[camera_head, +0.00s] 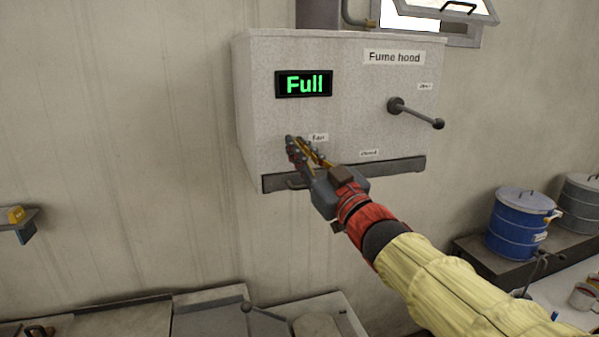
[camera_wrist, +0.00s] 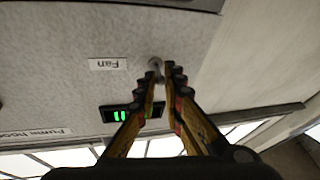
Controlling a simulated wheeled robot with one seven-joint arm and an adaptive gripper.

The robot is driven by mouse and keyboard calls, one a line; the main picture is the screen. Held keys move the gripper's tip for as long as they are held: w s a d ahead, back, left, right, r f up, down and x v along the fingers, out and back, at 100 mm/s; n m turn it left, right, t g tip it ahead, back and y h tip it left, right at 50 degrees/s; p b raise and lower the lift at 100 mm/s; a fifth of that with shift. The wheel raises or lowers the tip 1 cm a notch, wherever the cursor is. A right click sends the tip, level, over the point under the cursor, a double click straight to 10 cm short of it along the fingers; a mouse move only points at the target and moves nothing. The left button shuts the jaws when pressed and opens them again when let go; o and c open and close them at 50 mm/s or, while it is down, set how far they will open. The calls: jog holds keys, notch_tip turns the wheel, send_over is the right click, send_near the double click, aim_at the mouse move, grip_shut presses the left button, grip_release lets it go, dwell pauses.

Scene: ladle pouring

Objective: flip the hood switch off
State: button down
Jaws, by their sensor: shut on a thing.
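My gripper (camera_head: 293,144) is at the hood front, just left of the Fan label in the head view. In the wrist view its fingertips (camera_wrist: 164,72) are shut on the small grey fan switch (camera_wrist: 156,62). The fingers hide most of the switch, so its position cannot be told.
A dark lever with a knob (camera_head: 415,112) sticks out of the hood's right side. A dark rail (camera_head: 400,167) runs along the hood's lower edge. A blue drum (camera_head: 517,225) stands at lower right.

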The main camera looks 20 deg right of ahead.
jog(key=shift+w+f+n+t+y+b, duration=0.1)
jog(key=shift+f+n+t+y+b, duration=0.55)
jog(key=shift+b, duration=3.1)
jog(key=t+b, duration=0.1)
jog(key=b, duration=0.1)
jog(key=shift+f+b, duration=0.3)
jog(key=t+y+b, duration=0.1)
jog(key=b, duration=0.3)
jog(key=shift+w+n, duration=0.15)
jog(key=shift+n, duration=0.1)
jog(key=shift+r, duration=0.1)
jog(key=c, duration=1.9)
grip_release()
jog(key=v, duration=1.2)
